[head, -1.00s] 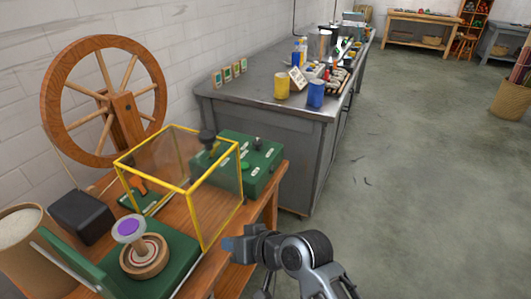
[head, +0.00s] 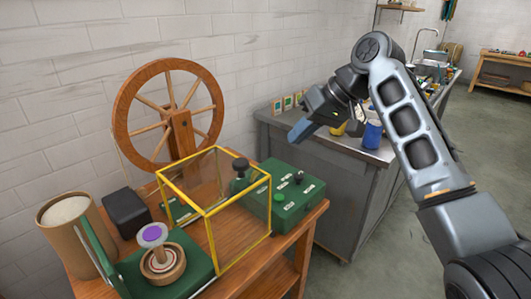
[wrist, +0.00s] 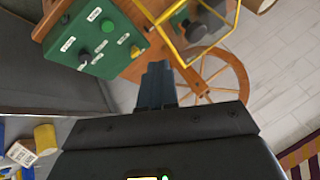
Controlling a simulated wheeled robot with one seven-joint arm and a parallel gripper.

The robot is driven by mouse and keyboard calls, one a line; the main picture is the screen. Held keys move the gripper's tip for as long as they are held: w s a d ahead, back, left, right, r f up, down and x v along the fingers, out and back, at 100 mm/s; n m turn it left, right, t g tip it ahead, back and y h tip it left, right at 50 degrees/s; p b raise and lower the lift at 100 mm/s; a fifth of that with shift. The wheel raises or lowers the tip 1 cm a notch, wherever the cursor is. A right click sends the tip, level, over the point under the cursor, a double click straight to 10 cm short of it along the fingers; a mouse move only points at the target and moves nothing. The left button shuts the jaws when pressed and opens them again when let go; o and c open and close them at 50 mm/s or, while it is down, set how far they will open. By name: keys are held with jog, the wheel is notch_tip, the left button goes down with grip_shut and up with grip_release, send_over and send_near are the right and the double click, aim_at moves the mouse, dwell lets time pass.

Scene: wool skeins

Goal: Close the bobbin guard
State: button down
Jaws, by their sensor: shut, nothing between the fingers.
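The bobbin guard (head: 207,213) is a clear box with a yellow frame on the wooden bench. It stands to the right of the purple-topped bobbin (head: 152,236), which is outside it on a green base. A dark knob (head: 241,165) shows at the guard's far right top. My gripper (head: 300,131) is raised above and right of the guard, apart from it, with shut blue fingers and nothing held. In the wrist view the shut fingertips (wrist: 156,70) point toward the bench, and part of the guard's yellow frame (wrist: 170,47) shows beyond them.
A green control box (head: 290,200) sits right of the guard. A wooden spinning wheel (head: 172,118) stands behind it. A dark block (head: 126,212) and a tan cylinder (head: 78,240) are at left. The grey workbench (head: 325,200) is behind right; floor at right is open.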

jog(key=a+f, duration=0.1)
jog(key=a, duration=0.1)
jog(key=a+f+p, duration=0.1)
jog(key=a+f, duration=0.1)
jog(key=a, duration=0.1)
jog(key=a+f, duration=0.2)
jog(key=shift+w+a+f, duration=0.15)
jog(key=shift+w+f, duration=0.05)
jog(key=shift+w, duration=0.05)
jog(key=shift+s+a+f+p, duration=0.15)
jog(key=shift+s+a+p, duration=0.15)
jog(key=shift+a, duration=0.35)
